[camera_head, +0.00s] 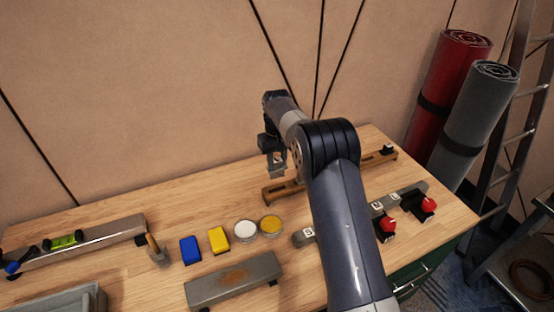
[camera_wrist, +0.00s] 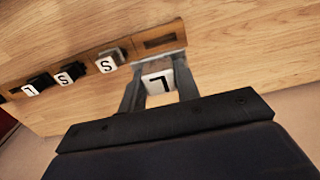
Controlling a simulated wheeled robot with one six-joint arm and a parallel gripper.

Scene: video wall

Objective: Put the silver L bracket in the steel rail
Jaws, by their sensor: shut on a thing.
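My gripper (camera_head: 273,158) is shut on a silver bracket (camera_head: 278,173), held above the near-left end of the wooden rail. In the wrist view, the fingers (camera_wrist: 160,92) grip the silver bracket (camera_wrist: 158,66), and its white tag with a letter L (camera_wrist: 158,83) faces the camera, turned over. A grey metal rail (camera_head: 405,192) with white-tagged pieces lies at the right of the bench, partly hidden by my arm. I take it for the steel rail. A shorter grey, rust-marked bar (camera_head: 232,283) lies at the front.
The wooden rail (camera_head: 285,192) has dark slots (camera_wrist: 160,41); several tagged brackets (camera_wrist: 70,74) sit along it. Red-topped pieces (camera_head: 428,204) stand by the right-hand metal rail. Blue (camera_head: 190,250) and yellow (camera_head: 218,239) blocks and round tins (camera_head: 245,231) stand left of my arm. Bare bench lies behind them.

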